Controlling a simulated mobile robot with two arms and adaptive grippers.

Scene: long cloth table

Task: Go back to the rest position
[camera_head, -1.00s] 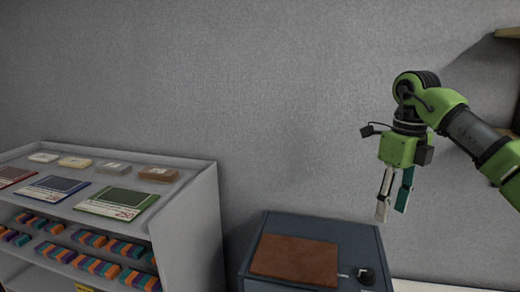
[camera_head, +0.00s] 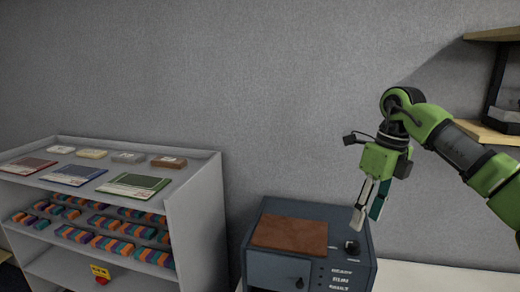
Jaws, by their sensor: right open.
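My right gripper (camera_head: 367,206) hangs from the green arm at the right, fingers pointing down, open and empty. In the picture it shows just above the right side of a blue-grey machine (camera_head: 277,268). Whether its fingertips touch the machine cannot be told, but they seem apart from it. My left gripper does not show.
The machine has a brown pad (camera_head: 290,233) on top and a black knob (camera_head: 352,248). A grey shelf unit (camera_head: 196,215) at the left holds cards, small blocks and rows of coloured pieces. A wooden shelf (camera_head: 485,134) is at the far right. The wall between is bare.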

